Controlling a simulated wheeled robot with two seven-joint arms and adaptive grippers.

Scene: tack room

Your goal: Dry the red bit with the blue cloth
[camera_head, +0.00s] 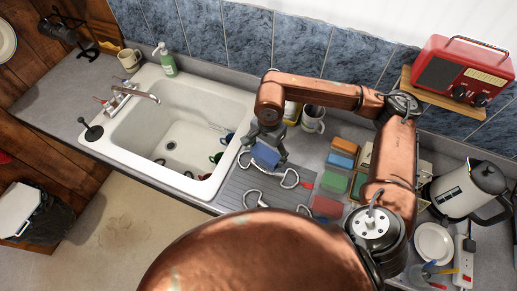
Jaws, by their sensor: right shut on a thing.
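My right gripper (268,138) is shut on a blue cloth (265,157) and holds it over the grey ribbed mat (232,194) right of the sink. Pale metal bits lie on the mat. One bit (289,179), just right of and below the cloth, has a small red mark beside its right end; I cannot tell whether the mark is part of it. Another bit (252,203) lies nearer the front edge, partly hidden by my copper arm. My left gripper is not in view.
The white sink (150,128) holds several small dark and coloured items. Folded coloured cloths (343,145) lie right of the mat. A mug (313,119) stands behind, a kettle (468,188) at right, and a red radio (462,70) on a shelf.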

